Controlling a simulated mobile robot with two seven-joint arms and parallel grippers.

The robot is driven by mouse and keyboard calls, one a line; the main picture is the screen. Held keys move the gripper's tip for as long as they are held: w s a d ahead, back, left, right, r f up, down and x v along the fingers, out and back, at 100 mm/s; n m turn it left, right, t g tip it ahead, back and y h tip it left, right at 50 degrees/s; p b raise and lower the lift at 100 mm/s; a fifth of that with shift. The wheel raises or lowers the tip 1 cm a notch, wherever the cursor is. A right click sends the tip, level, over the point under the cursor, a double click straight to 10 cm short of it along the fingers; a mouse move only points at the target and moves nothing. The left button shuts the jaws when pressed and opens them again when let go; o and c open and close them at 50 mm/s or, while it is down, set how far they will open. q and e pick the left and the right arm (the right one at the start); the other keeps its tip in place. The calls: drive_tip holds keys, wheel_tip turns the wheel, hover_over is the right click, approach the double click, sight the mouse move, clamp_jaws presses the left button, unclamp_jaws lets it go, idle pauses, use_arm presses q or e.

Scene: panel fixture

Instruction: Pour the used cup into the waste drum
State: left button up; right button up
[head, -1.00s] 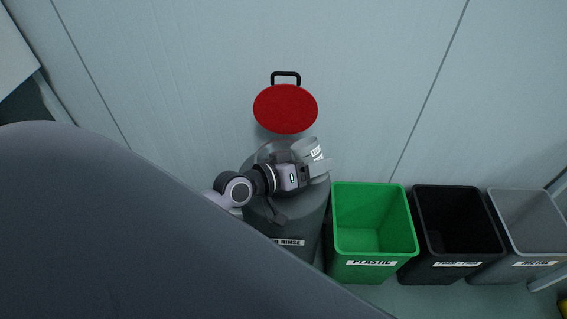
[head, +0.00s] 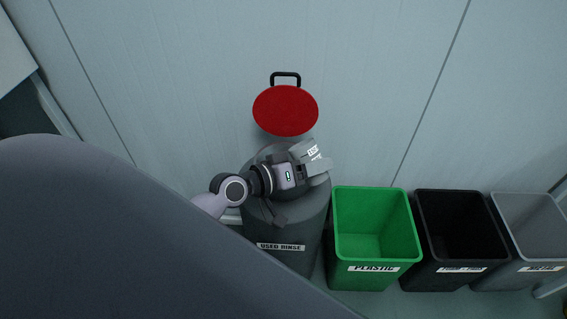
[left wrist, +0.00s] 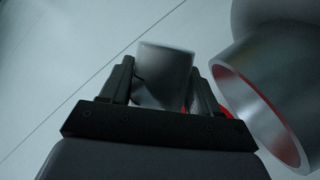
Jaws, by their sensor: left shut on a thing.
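The waste drum (head: 300,228) is a dark grey cylinder labelled USED RINSE, standing by the wall in the head view. Its red round lid (head: 286,110) with a black handle stands raised behind it. My left gripper (head: 308,170) is over the drum top, shut on the pale grey used cup (head: 315,152), whose label faces up. The cup appears tilted; its mouth and contents are not visible. In the left wrist view the cup (left wrist: 165,75) sits between both fingers. An open metallic cylinder with a red inside (left wrist: 262,105) is beside it; I cannot tell what part it is.
A green PLASTIC bin (head: 372,235), a black bin (head: 455,235) and a grey bin (head: 525,240) stand in a row right of the drum. A pale wall is behind. My large grey body part covers the lower left.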

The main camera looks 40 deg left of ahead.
use_arm(q)
drive_tip(key=shift+f+b, duration=0.1)
drive_tip(key=shift+b, duration=0.2)
use_arm(e)
drive_tip(key=shift+a+f, duration=0.1)
drive_tip(key=shift+f, duration=0.1)
use_arm(q)
drive_tip(key=shift+n, duration=0.4)
use_arm(e)
drive_tip(key=shift+r, duration=0.25)
use_arm(q)
drive_tip(key=shift+r+n+h, duration=0.3)
drive_tip(key=shift+r+n, duration=0.2)
use_arm(e)
drive_tip(key=shift+a+f, duration=0.1)
drive_tip(key=shift+f, duration=0.05)
use_arm(q)
drive_tip(key=shift+b, duration=0.3)
use_arm(e)
drive_tip(key=shift+f, duration=0.1)
use_arm(q)
drive_tip(key=shift+f+n, duration=0.15)
drive_tip(key=shift+n, duration=0.15)
use_arm(e)
drive_tip(key=shift+w+a+y, duration=0.1)
drive_tip(key=shift+a+y, duration=0.2)
drive_tip(key=shift+a, duration=0.05)
